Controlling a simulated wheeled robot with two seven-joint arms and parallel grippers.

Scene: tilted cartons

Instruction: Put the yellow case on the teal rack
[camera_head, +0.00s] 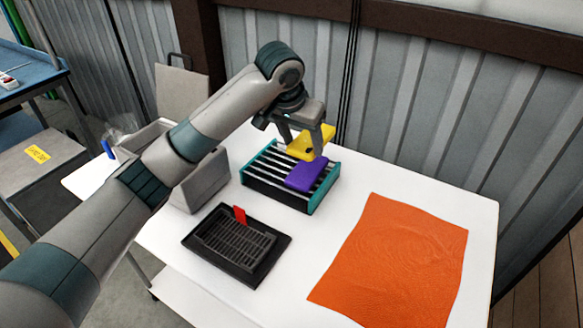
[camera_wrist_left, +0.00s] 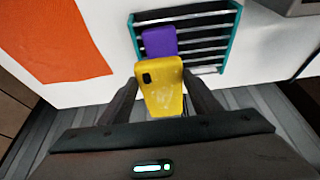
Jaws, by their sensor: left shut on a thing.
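The yellow case (camera_head: 312,141) is gripped by my left gripper (camera_head: 301,140) above the far edge of the teal rack. In the left wrist view the yellow case (camera_wrist_left: 163,88) sits between the two fingers of my left gripper (camera_wrist_left: 160,92). A purple case (camera_head: 305,176) lies on the rack, nearer than the yellow case. Whether the yellow case touches the rack is unclear. My right gripper is out of view.
An orange cloth (camera_head: 395,262) lies on the right of the white table (camera_head: 478,215). A black tray (camera_head: 236,245) with a red piece (camera_head: 240,214) sits in front of the rack. A corrugated wall runs behind the table.

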